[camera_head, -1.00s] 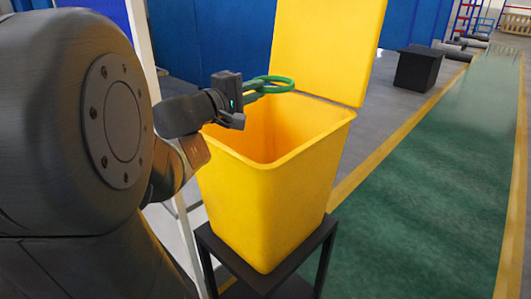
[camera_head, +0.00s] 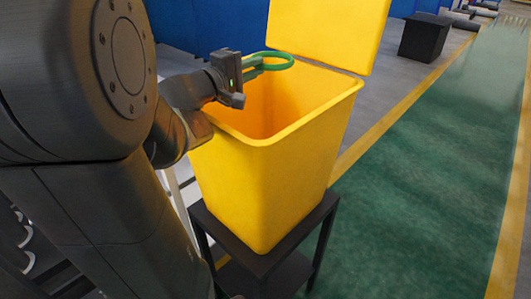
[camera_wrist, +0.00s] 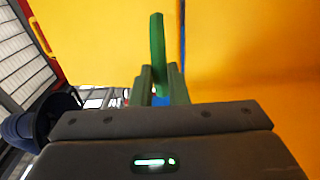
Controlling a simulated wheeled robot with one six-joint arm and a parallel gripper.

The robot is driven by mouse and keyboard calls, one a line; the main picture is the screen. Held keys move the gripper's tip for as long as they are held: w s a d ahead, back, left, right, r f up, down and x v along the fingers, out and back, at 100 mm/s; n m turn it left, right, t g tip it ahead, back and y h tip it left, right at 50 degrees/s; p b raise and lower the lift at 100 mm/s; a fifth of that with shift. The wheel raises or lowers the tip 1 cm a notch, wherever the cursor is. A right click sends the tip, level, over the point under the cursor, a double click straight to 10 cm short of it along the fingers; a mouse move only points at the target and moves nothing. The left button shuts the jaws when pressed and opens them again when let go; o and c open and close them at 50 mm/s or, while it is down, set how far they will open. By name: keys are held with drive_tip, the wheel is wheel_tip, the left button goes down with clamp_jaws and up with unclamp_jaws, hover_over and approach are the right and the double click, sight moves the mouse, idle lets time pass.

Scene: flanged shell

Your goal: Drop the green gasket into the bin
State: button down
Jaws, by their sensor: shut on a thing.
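The green gasket (camera_head: 276,56) is a thin ring held out flat in front of my gripper (camera_head: 248,70). My gripper is shut on the gasket's near side. In the head view the ring shows over the back left part of the opening of the yellow bin (camera_head: 265,190). The bin stands upright with its yellow lid (camera_head: 328,32) raised at the back. In the wrist view the gasket (camera_wrist: 157,50) rises edge-on from between the fingers, with yellow bin surface behind it. How high the gasket is above the rim is hard to tell.
The bin stands on a dark metal stand (camera_head: 320,215). A black box (camera_head: 425,37) is on the floor farther back. Blue panels (camera_head: 205,28) stand behind the bin. The green floor lane (camera_head: 440,150) with yellow edges is clear on the right.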

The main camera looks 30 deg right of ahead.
drive_tip(key=shift+f, duration=0.1)
drive_tip(key=c, duration=1.3)
unclamp_jaws()
drive_tip(key=b+v, duration=0.3)
drive_tip(key=v, duration=1)
drive_tip(key=shift+s+a+b, duration=0.1)
drive_tip(key=shift+a+b, duration=0.25)
drive_tip(key=shift+b, duration=0.05)
drive_tip(key=shift+d, duration=0.1)
drive_tip(key=shift+p+x, duration=1.85)
drive_tip(key=shift+x, duration=4.85)
